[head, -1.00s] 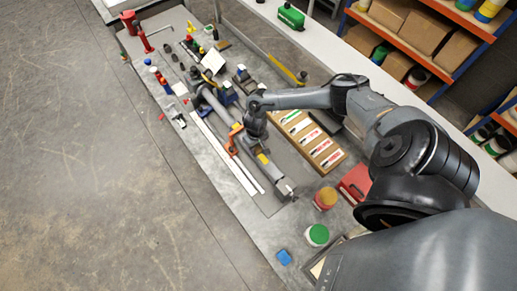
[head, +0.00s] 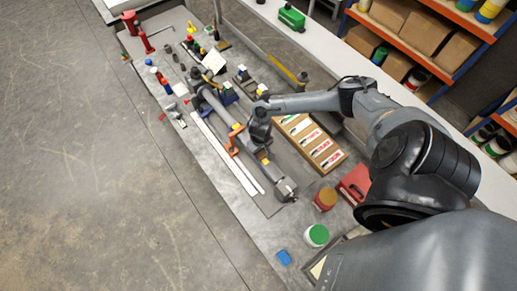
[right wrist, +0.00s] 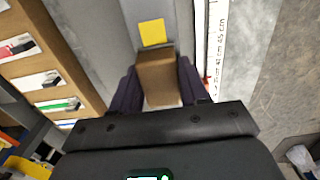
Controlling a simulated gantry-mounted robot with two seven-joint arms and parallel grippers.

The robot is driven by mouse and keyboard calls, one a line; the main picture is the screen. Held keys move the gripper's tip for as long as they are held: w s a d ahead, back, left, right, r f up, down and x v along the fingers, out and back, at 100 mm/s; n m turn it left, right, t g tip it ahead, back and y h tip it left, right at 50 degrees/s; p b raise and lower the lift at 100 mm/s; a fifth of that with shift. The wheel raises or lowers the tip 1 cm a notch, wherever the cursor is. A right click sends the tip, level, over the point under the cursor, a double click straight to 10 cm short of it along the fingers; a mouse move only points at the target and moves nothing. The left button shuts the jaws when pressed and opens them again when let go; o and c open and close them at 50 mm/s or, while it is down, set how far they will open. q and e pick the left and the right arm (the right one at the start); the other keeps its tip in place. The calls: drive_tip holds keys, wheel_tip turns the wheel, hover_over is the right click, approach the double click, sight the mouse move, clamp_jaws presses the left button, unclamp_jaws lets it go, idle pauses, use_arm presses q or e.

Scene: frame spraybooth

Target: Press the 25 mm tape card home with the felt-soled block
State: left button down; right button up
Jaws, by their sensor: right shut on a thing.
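My right gripper (right wrist: 158,74) is shut on a brown block (right wrist: 157,80). In the head view the right gripper (head: 261,136) is over the grey frame tube (head: 212,98). A yellow square (right wrist: 152,32) lies on the grey surface just beyond the block in the wrist view. The block's sole is hidden, so I cannot tell whether it touches the surface. A wooden rack (head: 318,166) beside the tube holds several tape cards, with a green-marked card (right wrist: 60,104) and a red-marked card (right wrist: 18,46). I cannot read which card is 25 mm. My left gripper is not in view.
A yellow-topped red tin (head: 325,198), a green-lidded pot (head: 317,235), a red box (head: 354,184) and a blue block (head: 283,257) are near the bench's near end.

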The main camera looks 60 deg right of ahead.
sight(265, 161)
drive_tip(key=shift+s, duration=0.2)
drive_tip(key=shift+s+a, duration=0.4)
drive_tip(key=shift+s, duration=0.35)
drive_tip(key=shift+s+a, duration=0.4)
drive_tip(key=shift+s, duration=0.35)
drive_tip(key=shift+r, duration=0.15)
wheel_tip(265, 161, up, 7)
drive_tip(key=shift+w, duration=0.1)
